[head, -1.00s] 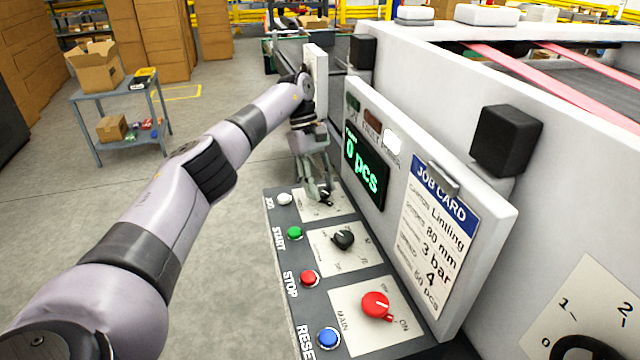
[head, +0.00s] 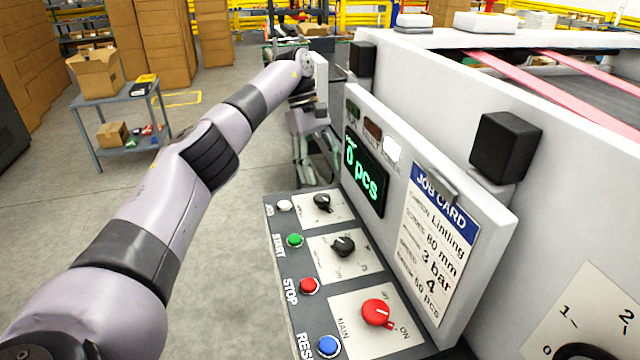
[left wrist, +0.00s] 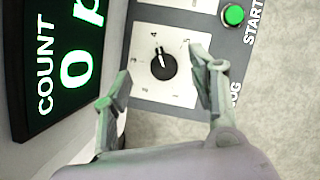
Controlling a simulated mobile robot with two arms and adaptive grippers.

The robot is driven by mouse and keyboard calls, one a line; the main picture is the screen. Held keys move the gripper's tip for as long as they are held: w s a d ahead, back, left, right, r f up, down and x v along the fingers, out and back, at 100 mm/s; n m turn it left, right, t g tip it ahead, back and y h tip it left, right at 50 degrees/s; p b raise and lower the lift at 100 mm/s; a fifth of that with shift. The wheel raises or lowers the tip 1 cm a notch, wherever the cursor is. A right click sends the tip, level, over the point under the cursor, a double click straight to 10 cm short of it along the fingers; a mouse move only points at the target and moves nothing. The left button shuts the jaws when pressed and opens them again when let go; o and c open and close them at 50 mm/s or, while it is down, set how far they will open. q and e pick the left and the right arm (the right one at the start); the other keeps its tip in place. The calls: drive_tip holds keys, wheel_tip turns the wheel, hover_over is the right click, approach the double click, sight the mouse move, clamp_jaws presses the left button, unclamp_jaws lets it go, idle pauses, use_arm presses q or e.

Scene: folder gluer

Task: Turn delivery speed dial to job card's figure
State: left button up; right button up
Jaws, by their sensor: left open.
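The delivery speed dial, a black knob (head: 322,203) on a white plate, is the farthest knob on the sloped panel. In the left wrist view the black dial (left wrist: 163,67) has its white pointer aimed at about the 4 on its scale. My left gripper (head: 318,176) is open and empty, above and beyond the dial and apart from it. Its two fingers (left wrist: 160,72) show either side of the dial in the wrist view. My right gripper is not in view.
A second black knob (head: 343,245) and a red MAIN knob (head: 377,313) sit nearer on the panel. White, green (head: 295,240), red and blue push buttons line its left edge. The upright count display (head: 366,175) stands close beside the dials. Open floor lies left.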

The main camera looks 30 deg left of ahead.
use_arm(q)
drive_tip(key=shift+r, duration=1.7)
